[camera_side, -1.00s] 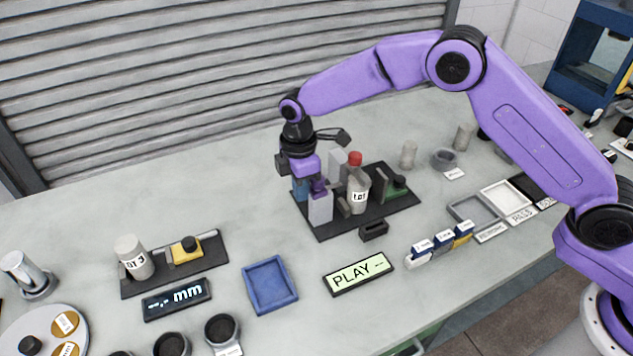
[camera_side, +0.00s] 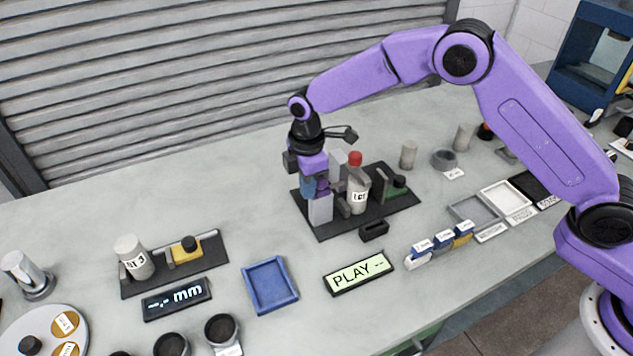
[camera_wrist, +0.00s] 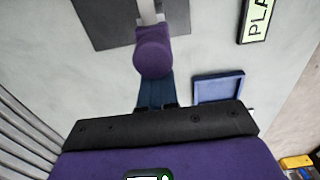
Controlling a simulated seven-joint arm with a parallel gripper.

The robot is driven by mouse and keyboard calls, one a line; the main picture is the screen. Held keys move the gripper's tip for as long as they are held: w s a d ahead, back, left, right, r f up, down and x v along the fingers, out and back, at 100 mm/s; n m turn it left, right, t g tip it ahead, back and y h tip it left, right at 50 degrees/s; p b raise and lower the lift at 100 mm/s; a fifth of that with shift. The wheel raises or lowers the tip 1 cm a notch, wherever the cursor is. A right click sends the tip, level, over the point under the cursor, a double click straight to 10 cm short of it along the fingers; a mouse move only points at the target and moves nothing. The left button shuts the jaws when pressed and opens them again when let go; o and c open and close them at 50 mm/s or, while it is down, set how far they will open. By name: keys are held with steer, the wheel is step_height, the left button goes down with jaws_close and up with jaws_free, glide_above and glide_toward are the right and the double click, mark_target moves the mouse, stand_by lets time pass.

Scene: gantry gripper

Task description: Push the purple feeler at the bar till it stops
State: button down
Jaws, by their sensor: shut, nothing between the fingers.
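The purple feeler (camera_side: 323,186) sits on top of a pale grey block on the dark fixture plate (camera_side: 404,202). In the wrist view its round purple end (camera_wrist: 153,57) faces my fingers. A grey cylinder with a label and red top (camera_side: 358,197) stands to its right; I take this as the bar. My gripper (camera_side: 309,190) is shut and empty, pointing down just left of the feeler. Its blue fingertips (camera_wrist: 157,95) are right up against the feeler's end in the wrist view; whether they touch is hard to tell. The feeler's far tip is hidden.
A display reading PLAY with dashes (camera_side: 359,273) lies in front of the plate. A blue tray (camera_side: 270,285) is left of it. A second fixture with a labelled cylinder (camera_side: 134,258) stands at the left. A small dark block (camera_side: 374,231) sits by the plate's front edge.

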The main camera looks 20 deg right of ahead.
steer(key=shift+d, duration=0.6)
step_height(320, 180, up, 9)
steer(key=a, duration=0.1)
steer(key=shift+a, duration=0.2)
stand_by(1.0)
steer(key=s+d+r+m, duration=0.1)
steer(key=s+d+r, duration=0.2)
steer(key=s+d, duration=0.35)
steer(key=s+d+r+m, duration=0.2)
steer(key=s+d+r, duration=0.1)
steer(key=s, duration=0.7)
steer(key=s+d+f+m, duration=0.1)
steer(key=s+d+m, duration=0.1)
steer(key=s+d, duration=1.4)
steer(key=s, duration=0.3)
steer(key=shift+f, duration=0.2)
